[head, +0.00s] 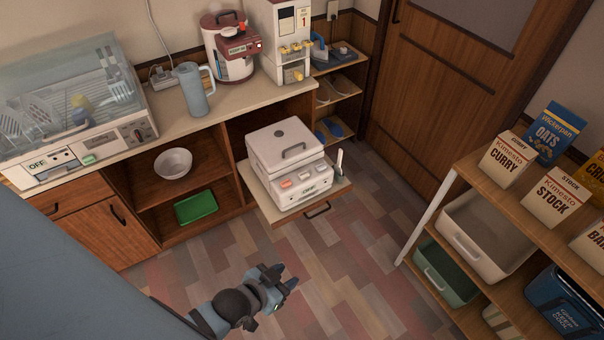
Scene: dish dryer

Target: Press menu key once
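A white cooker-like appliance (290,158) with a dark lid handle sits on a pulled-out shelf (330,193) in the middle of the head view. Its sloped front has an orange-red key (287,184), other pale keys and a small green display (318,187). The key labels are too small to read, so I cannot tell which is the menu key. My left gripper (287,277) is over the floor, in front of and below the appliance, touching nothing. Its two fingertips look apart, with nothing between them. My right gripper is not in view.
A dish dryer (75,150) with a clear cover stands on the counter at left, beside a blue-grey jug (192,90). A red-and-white pot (229,50) and a white dispenser (287,40) stand further back. A rack (540,215) with boxes and bins fills the right. The floor between is clear.

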